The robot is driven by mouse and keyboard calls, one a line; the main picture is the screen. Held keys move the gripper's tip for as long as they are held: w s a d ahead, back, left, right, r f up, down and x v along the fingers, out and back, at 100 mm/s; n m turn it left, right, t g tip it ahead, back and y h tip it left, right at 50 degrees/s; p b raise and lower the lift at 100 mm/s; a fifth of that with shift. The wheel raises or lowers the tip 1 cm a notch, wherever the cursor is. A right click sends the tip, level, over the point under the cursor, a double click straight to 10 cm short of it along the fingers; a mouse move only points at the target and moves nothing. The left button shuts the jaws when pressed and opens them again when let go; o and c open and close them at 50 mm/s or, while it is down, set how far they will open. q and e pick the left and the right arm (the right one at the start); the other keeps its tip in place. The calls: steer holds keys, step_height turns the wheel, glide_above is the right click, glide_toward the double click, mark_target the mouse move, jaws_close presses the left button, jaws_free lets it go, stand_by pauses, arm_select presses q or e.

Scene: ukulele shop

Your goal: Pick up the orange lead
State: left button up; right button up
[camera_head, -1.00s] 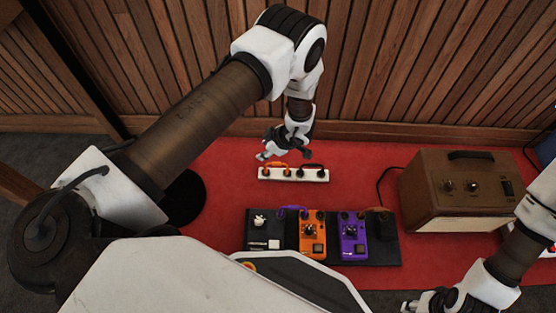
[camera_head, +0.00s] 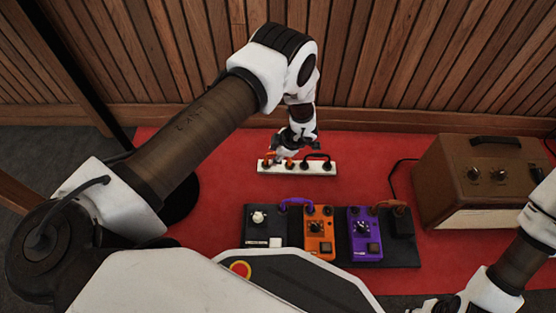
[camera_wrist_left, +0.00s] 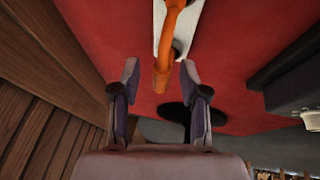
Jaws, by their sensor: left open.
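The orange lead (camera_head: 267,157) is a short curved cable plugged into the white strip (camera_head: 297,168) on the red mat, partly hidden by my left gripper (camera_head: 287,151) in the head view. In the left wrist view the orange lead (camera_wrist_left: 163,72) reaches in between the fingertips of my left gripper (camera_wrist_left: 160,76). The fingers are open, one on each side of it, with a gap showing. My right gripper (camera_head: 432,304) is only partly in view at the bottom edge, and its fingers are not clear.
A black lead (camera_head: 317,156) arches over the strip's right half. In front is a dark pedalboard (camera_head: 402,252) with an orange pedal (camera_head: 319,236), a purple pedal (camera_head: 363,238) and patch leads. A brown amplifier (camera_head: 470,185) stands right. The slatted wall (camera_head: 400,70) is close behind.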

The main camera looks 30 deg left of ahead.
arm_select(q)
jaws_close()
